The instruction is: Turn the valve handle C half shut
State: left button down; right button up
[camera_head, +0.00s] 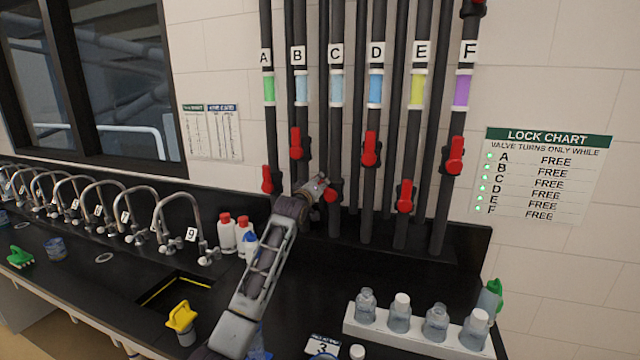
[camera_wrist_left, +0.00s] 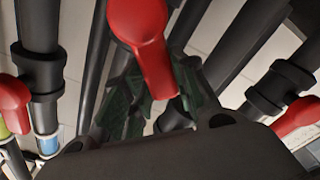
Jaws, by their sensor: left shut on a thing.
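Valve handle C (camera_head: 333,193) is a red lever low on the dark pipe labelled C (camera_head: 336,55). My left gripper (camera_head: 318,189) reaches it from the lower left and partly covers it in the head view. In the left wrist view, a red handle (camera_wrist_left: 146,45) sits between the dark green fingers of my left gripper (camera_wrist_left: 160,100). The gripper is shut on that handle. How far the handle is turned is hard to tell, as the gripper hides part of it. My right gripper is not in view.
Red handles B (camera_head: 296,145) and D (camera_head: 370,150) flank C higher up; handle A (camera_head: 267,180) is left. The lock chart (camera_head: 545,170) reads FREE for every valve, with green lights. Bottles stand in a white rack (camera_head: 420,338) below; a yellow-topped bottle (camera_head: 182,320) is left.

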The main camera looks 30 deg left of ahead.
pick_arm(q)
jog(key=shift+a+f+n, duration=0.15)
jog(key=shift+n, duration=0.15)
jog(key=c, duration=1.1)
grip_release()
jog(key=v, duration=1.2)
jog(key=shift+s, duration=0.1)
jog(key=shift+f, duration=0.1)
dwell(0.4)
